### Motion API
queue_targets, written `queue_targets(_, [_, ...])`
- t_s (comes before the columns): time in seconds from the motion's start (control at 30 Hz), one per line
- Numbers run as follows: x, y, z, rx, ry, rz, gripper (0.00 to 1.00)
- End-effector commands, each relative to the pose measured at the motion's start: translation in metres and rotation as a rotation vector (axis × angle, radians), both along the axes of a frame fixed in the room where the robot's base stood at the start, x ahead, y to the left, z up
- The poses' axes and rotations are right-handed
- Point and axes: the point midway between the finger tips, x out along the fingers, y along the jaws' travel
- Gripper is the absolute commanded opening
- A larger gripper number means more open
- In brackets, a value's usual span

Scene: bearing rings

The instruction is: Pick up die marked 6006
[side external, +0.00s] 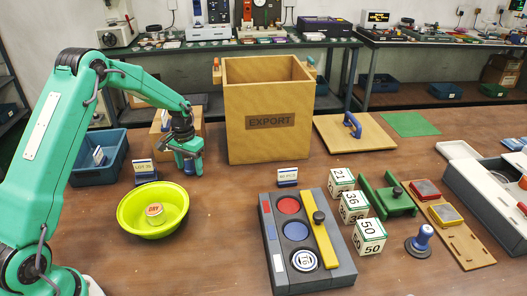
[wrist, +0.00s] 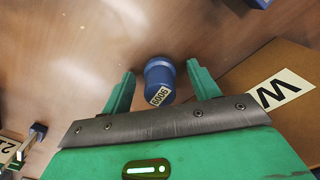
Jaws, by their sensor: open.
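The die marked 6006 (wrist: 159,82) is a short blue cylinder with a white label, standing on the brown table between my fingers in the wrist view. My gripper (wrist: 160,76) is open, with one green finger on each side of the die and a visible gap to each. In the side external view my gripper (side external: 189,163) points down near the table, left of the EXPORT box. A little blue shows between the fingers there, but the die is mostly hidden.
A yellow-green bowl (side external: 134,222) with a small round item stands in front of my gripper, and a small sign (side external: 145,171) stands to its left. A blue bin (side external: 97,172) is further left. The EXPORT box (side external: 240,145) is at right.

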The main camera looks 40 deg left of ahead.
Motion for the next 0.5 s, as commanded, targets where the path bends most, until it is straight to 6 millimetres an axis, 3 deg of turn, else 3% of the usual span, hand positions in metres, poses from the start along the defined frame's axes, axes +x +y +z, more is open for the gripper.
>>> queue_targets(0.1, [0.0001,0.0,0.0003,0.0,0.0,0.0,0.59])
queue_targets(0.37, [0.0001,0.0,0.0003,0.0,0.0,0.0,0.1])
queue_targets(0.5, [0.0003,0.0002,0.0006,0.0,-0.001,0.0,0.1])
